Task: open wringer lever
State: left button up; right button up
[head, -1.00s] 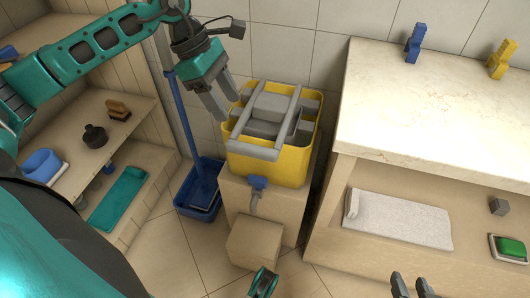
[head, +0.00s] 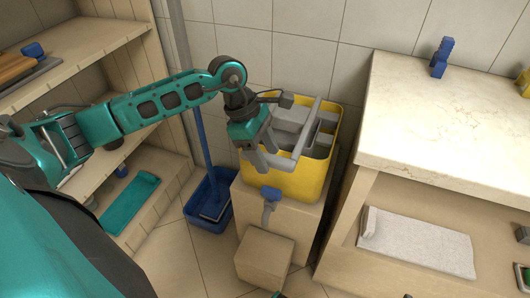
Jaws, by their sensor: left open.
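The yellow wringer bucket (head: 285,182) stands on a wooden block, with grey wringer parts (head: 290,118) inside it. My left gripper (head: 263,160) points down at the front left corner of the bucket, jaws open, by the left end of the cross bar. The gripper hides the lever's left arm and that corner. I cannot tell whether the fingers touch the bar.
A blue tap (head: 270,194) sticks out below the bucket's front. A small wooden block (head: 264,258) stands on the floor. A blue bin (head: 208,202) is on the left. A marble-topped counter (head: 440,115) with a folded towel (head: 415,240) below is on the right.

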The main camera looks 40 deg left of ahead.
pick_arm(q)
grip_shut()
dwell(0.5)
